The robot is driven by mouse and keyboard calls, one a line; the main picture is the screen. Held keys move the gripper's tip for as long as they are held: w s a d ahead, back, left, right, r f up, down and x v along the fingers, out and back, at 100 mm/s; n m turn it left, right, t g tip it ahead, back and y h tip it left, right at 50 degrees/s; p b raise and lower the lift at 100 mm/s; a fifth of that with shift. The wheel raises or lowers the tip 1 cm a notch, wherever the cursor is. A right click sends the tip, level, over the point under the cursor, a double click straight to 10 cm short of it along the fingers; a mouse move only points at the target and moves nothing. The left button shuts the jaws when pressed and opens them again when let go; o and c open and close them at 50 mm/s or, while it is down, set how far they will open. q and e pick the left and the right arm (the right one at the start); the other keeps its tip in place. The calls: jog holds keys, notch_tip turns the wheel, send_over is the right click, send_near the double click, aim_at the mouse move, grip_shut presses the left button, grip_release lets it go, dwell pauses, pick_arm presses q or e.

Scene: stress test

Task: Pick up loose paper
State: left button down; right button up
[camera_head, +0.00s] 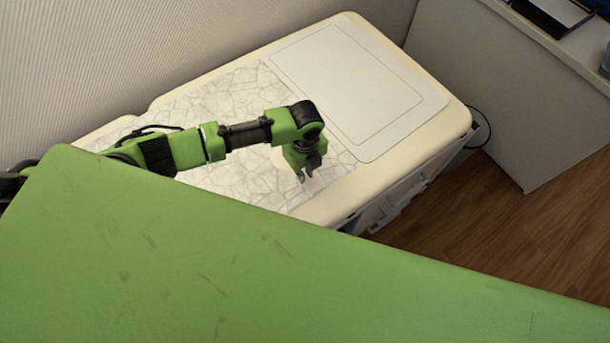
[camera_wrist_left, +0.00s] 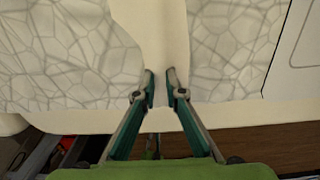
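A plain pale, paper-like piece (camera_wrist_left: 160,35) lies on the crackle-patterned top (camera_wrist_left: 70,50) in the left wrist view, narrowing toward my left gripper (camera_wrist_left: 161,78). In the head view only a small pale patch (camera_head: 279,157) of it shows beside my gripper. My left gripper (camera_head: 304,175) points down over the front part of the top. Its two fingertips are apart with a small gap, over the lower end of the pale piece. I cannot tell whether they touch it. My right gripper is not in view.
The patterned top belongs to a cream unit with a rounded rim (camera_head: 455,112). A flat blank panel (camera_head: 345,85) covers its right part and is bare. A ribbed wall (camera_head: 100,50) stands behind. A grey cabinet (camera_head: 510,90) stands at the right, with wooden floor (camera_head: 480,220) between.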

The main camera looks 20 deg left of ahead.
aim_at(306, 175)
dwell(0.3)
pick_arm(q)
jog(key=shift+r, duration=0.5)
notch_tip(306, 175, up, 2)
jog(key=shift+w+d+r, duration=0.1)
jog(key=shift+d+r, duration=0.05)
jog(key=shift+r, duration=0.05)
jog(key=s+d+r+p, duration=0.2)
jog(key=d+r+p, duration=0.2)
jog(key=d+r, duration=0.9)
notch_tip(306, 175, up, 3)
jog(key=shift+d+f, duration=0.2)
jog(key=shift+d, duration=0.05)
